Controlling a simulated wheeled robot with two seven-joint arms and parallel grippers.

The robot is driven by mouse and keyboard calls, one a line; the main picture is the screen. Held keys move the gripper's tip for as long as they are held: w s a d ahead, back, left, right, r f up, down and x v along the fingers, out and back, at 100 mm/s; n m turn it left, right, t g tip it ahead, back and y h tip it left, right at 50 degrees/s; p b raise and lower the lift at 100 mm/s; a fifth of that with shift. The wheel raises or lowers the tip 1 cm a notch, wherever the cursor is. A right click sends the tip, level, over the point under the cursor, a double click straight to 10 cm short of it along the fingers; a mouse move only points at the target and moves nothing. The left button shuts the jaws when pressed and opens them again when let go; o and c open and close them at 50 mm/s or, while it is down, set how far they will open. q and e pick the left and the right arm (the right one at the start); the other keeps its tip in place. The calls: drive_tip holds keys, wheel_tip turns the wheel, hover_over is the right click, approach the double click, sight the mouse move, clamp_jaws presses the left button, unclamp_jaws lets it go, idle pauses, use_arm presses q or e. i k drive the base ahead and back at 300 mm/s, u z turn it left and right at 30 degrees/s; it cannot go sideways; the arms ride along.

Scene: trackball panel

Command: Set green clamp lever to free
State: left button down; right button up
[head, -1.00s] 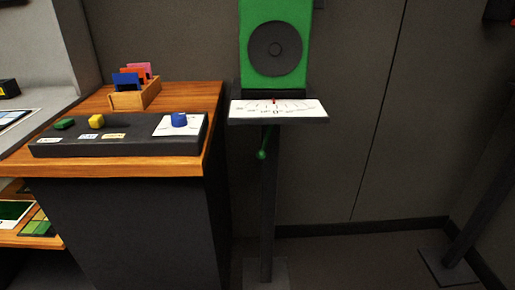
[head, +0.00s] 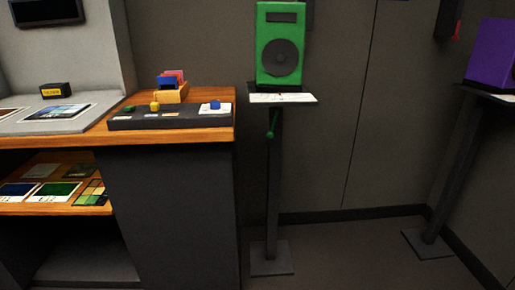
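The green clamp lever (head: 272,122) hangs just below the small white dial plate (head: 283,98), beside the top of a dark stand post. It points down and slightly left, with a round knob at its lower end. A green speaker (head: 281,44) with a dark round cone stands above the plate. The lever's lock or free marking cannot be read. Neither of my grippers is in the head view.
A wooden desk (head: 220,133) with a dark control panel (head: 170,122) is left of the stand. Its base plate (head: 271,258) rests on the floor. A purple speaker (head: 491,52) on another stand is at right. Floor between the stands is clear.

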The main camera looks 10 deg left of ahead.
sight(269, 134)
drive_tip(key=z, duration=1.35)
drive_tip(key=i, duration=0.9)
drive_tip(key=u, duration=0.3)
